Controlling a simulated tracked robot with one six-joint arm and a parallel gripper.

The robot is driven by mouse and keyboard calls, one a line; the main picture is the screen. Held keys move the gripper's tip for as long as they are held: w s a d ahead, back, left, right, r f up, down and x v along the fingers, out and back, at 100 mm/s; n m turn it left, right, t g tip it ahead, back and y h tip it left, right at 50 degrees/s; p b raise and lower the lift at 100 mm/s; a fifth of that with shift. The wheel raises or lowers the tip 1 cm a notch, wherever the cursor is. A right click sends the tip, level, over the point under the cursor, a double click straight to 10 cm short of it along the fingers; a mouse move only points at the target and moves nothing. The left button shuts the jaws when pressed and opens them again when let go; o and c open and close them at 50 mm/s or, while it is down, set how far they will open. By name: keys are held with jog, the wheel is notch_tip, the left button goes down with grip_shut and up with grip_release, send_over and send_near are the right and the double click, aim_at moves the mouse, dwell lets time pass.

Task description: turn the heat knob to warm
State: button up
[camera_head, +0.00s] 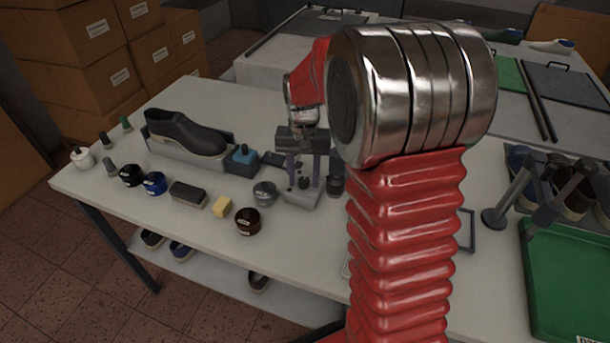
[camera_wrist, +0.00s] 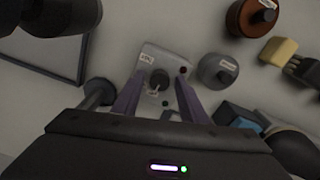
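A small pale grey box (camera_head: 300,198) stands on the white table in the head view. The box also shows in the wrist view (camera_wrist: 165,57), with a dark round heat knob (camera_wrist: 159,77) on its face, small labels around it and a dark red dot to its right. The label words are too small to read surely. My gripper (camera_head: 303,175) points down over the box. In the wrist view its two purple fingers (camera_wrist: 159,82) are apart, one on each side of the knob, with gaps visible. Contact with the knob cannot be told.
A dark shoe (camera_head: 186,133) sits farther left. A green tray (camera_head: 570,285) lies at right.

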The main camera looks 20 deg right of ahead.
jog(key=c, duration=0.9)
jog(key=shift+d, duration=0.15)
jog(key=shift+m, duration=0.3)
jog(key=m, duration=1.1)
jog(key=shift+w+a, duration=0.1)
jog(key=shift+a, duration=0.1)
jog(key=o, duration=1.1)
jog(key=shift+c, duration=0.2)
